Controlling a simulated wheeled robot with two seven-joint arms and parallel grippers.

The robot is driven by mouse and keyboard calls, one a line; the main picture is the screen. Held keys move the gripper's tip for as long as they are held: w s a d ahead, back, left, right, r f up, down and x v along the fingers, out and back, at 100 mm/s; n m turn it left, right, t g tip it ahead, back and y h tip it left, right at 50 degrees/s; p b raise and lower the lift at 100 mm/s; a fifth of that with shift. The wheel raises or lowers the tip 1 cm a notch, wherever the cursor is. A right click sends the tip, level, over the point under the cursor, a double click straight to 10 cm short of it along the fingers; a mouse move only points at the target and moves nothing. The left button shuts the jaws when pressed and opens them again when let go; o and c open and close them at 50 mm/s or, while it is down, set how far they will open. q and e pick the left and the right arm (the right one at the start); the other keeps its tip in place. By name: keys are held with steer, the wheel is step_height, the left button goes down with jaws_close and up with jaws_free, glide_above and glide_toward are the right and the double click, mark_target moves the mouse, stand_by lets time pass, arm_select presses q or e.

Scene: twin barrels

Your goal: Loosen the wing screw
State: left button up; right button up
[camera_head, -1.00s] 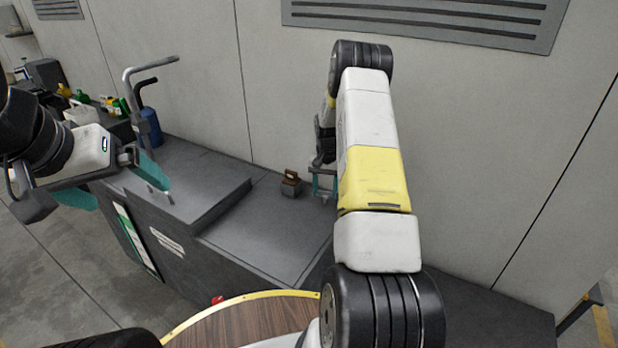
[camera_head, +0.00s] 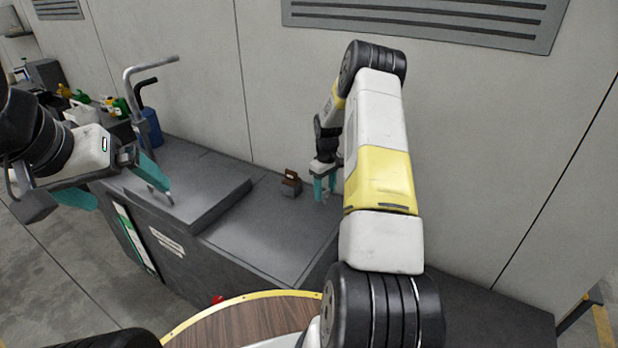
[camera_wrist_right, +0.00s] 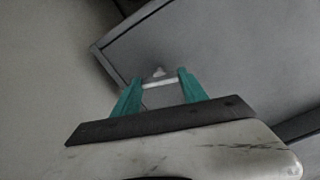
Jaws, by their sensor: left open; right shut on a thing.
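The wing screw shows in the right wrist view as a small pale piece (camera_wrist_right: 158,73) with a light bar across the gap between the teal fingers. My right gripper (camera_head: 325,195) reaches down to the grey surface by the wall in the head view and is shut on the screw. In the head view the screw is too small to make out clearly. My left gripper (camera_head: 130,197) is open and empty at the left, its teal fingers wide apart in front of the raised grey block.
A small brown block with a handle (camera_head: 291,184) stands just left of my right gripper. A bent metal bar (camera_head: 137,110) and a blue cylinder (camera_head: 150,127) stand at the back left. A round wooden top with a yellow rim (camera_head: 240,325) is at the front.

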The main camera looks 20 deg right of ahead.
steer(key=shift+f+n, duration=0.15)
steer(key=shift+n, duration=1.55)
steer(key=o, duration=1.4)
step_height(320, 180, up, 7)
steer(key=shift+f, duration=0.1)
steer(key=shift+r, duration=0.55)
